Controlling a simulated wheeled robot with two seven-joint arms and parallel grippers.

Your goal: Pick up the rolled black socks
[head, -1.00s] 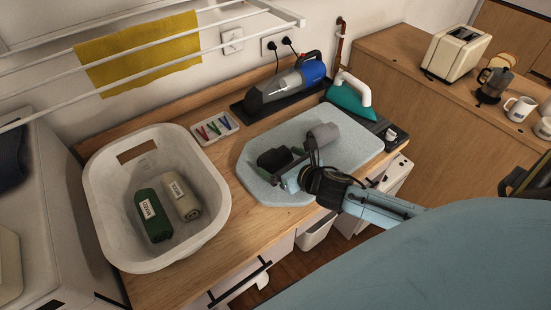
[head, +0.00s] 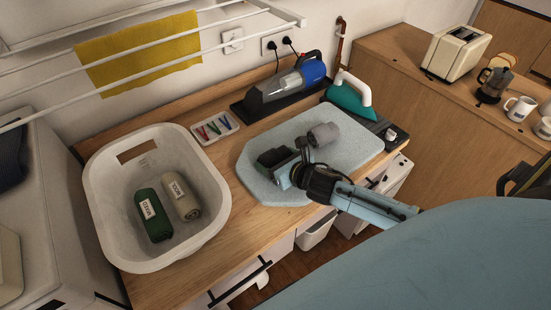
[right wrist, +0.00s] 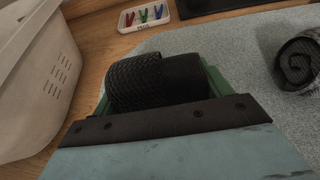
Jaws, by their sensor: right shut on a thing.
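The rolled black socks (head: 270,158) are at the left part of the pale blue-grey ironing mat (head: 262,190). My right gripper (head: 281,160) is shut on them. In the right wrist view the black roll (right wrist: 155,82) sits between the green fingers, with its lower part hidden by the gripper. I cannot tell whether the roll still touches the mat. A rolled grey pair of socks (head: 323,135) lies on the mat behind the gripper and also shows at the right of the wrist view (right wrist: 300,62). My left gripper is not in view.
A white laundry basket (head: 100,190) to the left holds a green roll (head: 153,216) and a beige roll (head: 182,197), both labelled. A tray of coloured pegs (head: 215,128), a handheld vacuum (head: 285,85) and a teal iron (head: 350,98) stand behind. A drying rack hangs above.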

